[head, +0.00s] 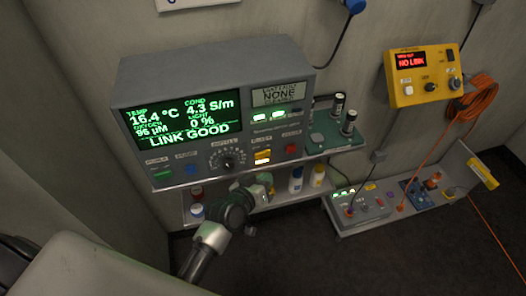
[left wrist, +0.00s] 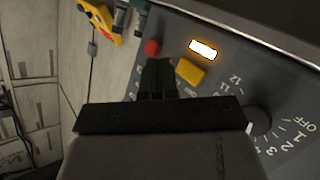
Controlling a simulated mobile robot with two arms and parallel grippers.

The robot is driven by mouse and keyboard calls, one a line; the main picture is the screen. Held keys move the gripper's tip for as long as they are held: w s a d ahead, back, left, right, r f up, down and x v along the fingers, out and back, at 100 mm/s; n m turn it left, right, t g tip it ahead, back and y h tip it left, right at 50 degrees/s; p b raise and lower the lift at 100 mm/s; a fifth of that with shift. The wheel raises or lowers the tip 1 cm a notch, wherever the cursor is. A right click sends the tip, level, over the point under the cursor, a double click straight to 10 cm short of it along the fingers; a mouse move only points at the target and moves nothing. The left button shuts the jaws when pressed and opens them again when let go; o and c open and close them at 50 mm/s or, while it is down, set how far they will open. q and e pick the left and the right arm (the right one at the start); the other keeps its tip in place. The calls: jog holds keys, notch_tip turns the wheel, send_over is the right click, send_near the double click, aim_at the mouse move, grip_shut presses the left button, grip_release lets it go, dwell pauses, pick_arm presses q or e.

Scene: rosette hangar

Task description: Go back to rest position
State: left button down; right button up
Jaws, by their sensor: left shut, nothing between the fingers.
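I cannot tell whether the fingertips touch the panel. The console screen (head: 180,120) reads LINK GOOD in green. A lit indicator (left wrist: 202,50) shows beside the yellow button. My right gripper is not in view.
A shelf (head: 285,197) with small bottles sits under the console, close to my left arm. A yellow box (head: 422,75) on the wall reads NO LINK, with an orange cable coil (head: 482,98) beside it. A low tray (head: 400,222) holds connector boxes. The dark floor is open.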

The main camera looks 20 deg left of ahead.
pick_arm(q)
jog(key=shift+s, duration=0.1)
dwell(0.4)
jog(key=s+a+f+m+g+y+b, duration=0.15)
jog(key=s+f, duration=0.25)
jog(key=f, duration=0.6)
jog(key=s+f+g+b, duration=0.1)
jog(key=s+f+g, duration=0.25)
jog(key=f, duration=0.55)
jog(key=s+a+f+g+y+b, duration=0.1)
jog(key=s+f, duration=0.4)
jog(key=f, duration=0.5)
jog(key=s+a+f+m+g+b, duration=0.1)
jog(key=s+a+f+g, duration=0.1)
jog(key=s+f, duration=0.4)
jog(key=s+a+f+m+g+y+b, duration=0.1)
jog(key=s+f, duration=0.5)
jog(key=s, duration=0.7)
jog(key=s+a+f+m+g+b, duration=0.1)
jog(key=s+a+f+g, duration=0.2)
jog(key=s+f, duration=0.3)
jog(key=s+g, duration=0.1)
jog(key=s, duration=0.3)
jog(key=shift+s+a+f+y, duration=0.15)
jog(key=shift+a+y, duration=0.1)
jog(key=shift+y, duration=0.1)
